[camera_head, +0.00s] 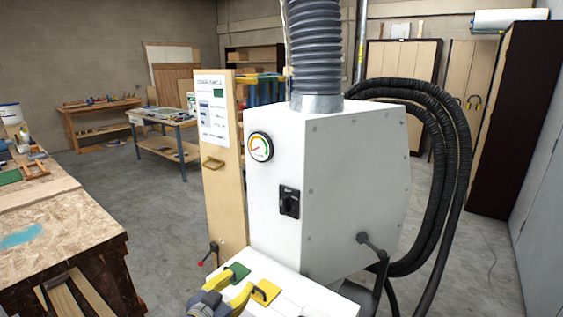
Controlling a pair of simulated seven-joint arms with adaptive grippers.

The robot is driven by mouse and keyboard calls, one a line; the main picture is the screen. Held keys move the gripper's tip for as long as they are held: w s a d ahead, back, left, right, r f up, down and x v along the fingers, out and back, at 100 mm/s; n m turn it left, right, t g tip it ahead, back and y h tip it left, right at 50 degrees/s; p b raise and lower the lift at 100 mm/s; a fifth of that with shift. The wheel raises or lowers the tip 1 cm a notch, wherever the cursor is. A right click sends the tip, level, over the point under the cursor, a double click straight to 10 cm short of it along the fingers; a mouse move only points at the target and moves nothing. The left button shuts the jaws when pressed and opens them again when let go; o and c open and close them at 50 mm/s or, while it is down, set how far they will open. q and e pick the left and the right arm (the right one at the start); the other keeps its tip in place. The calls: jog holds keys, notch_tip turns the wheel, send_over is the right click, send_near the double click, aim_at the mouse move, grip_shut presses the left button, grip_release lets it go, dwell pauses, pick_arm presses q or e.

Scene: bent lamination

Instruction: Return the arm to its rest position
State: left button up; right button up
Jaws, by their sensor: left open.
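My left gripper (238,284) shows at the bottom centre, with a grey body and two yellow fingers spread apart. It is open, and I see nothing held between the fingers. The rest of the left arm is cut off by the lower frame edge. My right gripper is not in view.
A white machine cabinet (355,180) with a gauge (260,146), a knob and a lever (371,245) stands just beyond the gripper. A wooden post (225,215) is beside it. Black hoses (455,150) hang at right. A workbench (70,235) is at left; open floor lies between.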

pick_arm(q)
jog(key=s+a+f+g+y, duration=0.2)
jog(key=s+a+f+y, duration=0.1)
jog(key=s+a+f, duration=0.3)
jog(key=s+a+f+g+y, duration=0.1)
jog(key=s+a+f+y, duration=0.25)
jog(key=s+f, duration=0.5)
jog(key=s+a+f+g+y, duration=0.2)
jog(key=s+a, duration=0.3)
jog(key=s, duration=0.3)
jog(key=s+a+f+g+y, duration=0.2)
jog(key=s+a, duration=0.3)
jog(key=s, duration=0.3)
jog(key=s+d+f+g+h, duration=0.1)
jog(key=d+f+h, duration=0.15)
jog(key=f, duration=1.35)
jog(key=s+d+f+g+h, duration=0.15)
jog(key=d+f, duration=0.25)
jog(key=f, duration=1.1)
jog(key=s+f+n+g, duration=0.2)
jog(key=s+f+g, duration=0.1)
jog(key=s+f, duration=1.8)
jog(key=shift+s+a+n+h, duration=0.2)
jog(key=shift+s+n+h, duration=0.2)
jog(key=shift+s+h, duration=0.1)
